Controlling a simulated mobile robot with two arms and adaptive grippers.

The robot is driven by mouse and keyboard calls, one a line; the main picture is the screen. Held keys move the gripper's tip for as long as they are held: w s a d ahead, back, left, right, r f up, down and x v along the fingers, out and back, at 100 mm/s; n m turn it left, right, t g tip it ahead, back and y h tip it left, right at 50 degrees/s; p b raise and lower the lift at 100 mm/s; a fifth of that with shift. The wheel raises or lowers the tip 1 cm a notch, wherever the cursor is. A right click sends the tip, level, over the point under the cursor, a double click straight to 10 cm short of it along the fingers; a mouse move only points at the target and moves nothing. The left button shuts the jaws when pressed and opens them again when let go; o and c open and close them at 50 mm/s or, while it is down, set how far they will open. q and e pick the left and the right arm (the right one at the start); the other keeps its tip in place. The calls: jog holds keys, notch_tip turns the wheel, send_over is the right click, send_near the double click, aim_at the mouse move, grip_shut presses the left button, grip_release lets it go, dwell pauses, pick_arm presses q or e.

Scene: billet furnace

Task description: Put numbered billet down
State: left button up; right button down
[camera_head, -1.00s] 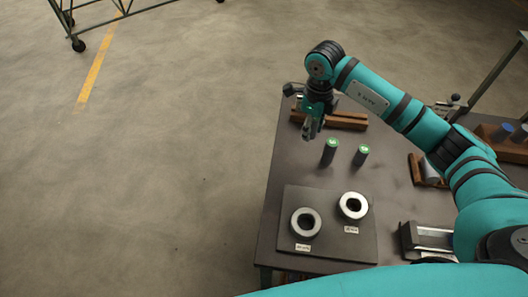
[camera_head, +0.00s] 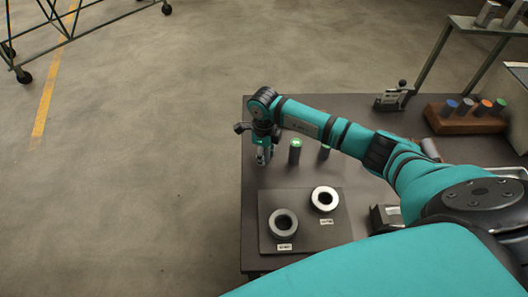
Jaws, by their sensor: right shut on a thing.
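My right gripper (camera_head: 264,157) is shut near the table's left edge. What it grips is small and mostly hidden by the fingers, so I cannot read a number or tell if it touches the table. A dark green-topped billet (camera_head: 295,153) stands upright just right of the gripper, apart from it. A second green-topped billet (camera_head: 324,153) stands further right, partly behind my arm. In front lies a dark plate (camera_head: 304,238) with two pale rings, a left ring (camera_head: 272,222) and a right ring (camera_head: 315,199), each with a small label. My left gripper is not in view.
The dark table (camera_head: 375,198) has free surface right of the plate. A wooden rack (camera_head: 465,121) with several coloured-top cylinders stands at the back right. A small stand (camera_head: 393,97) is at the back edge. Open floor (camera_head: 140,180) lies left; a wheeled frame (camera_head: 75,35) is far left.

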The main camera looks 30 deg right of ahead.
jog(key=shift+f, duration=0.1)
jog(key=c, duration=0.9)
grip_release()
jog(key=shift+r, duration=0.25)
notch_tip(320, 180, up, 10)
jog(key=b, duration=0.3)
jog(key=shift+r+b, duration=0.25)
jog(key=shift+b, duration=0.1)
jog(key=shift+r, duration=0.65)
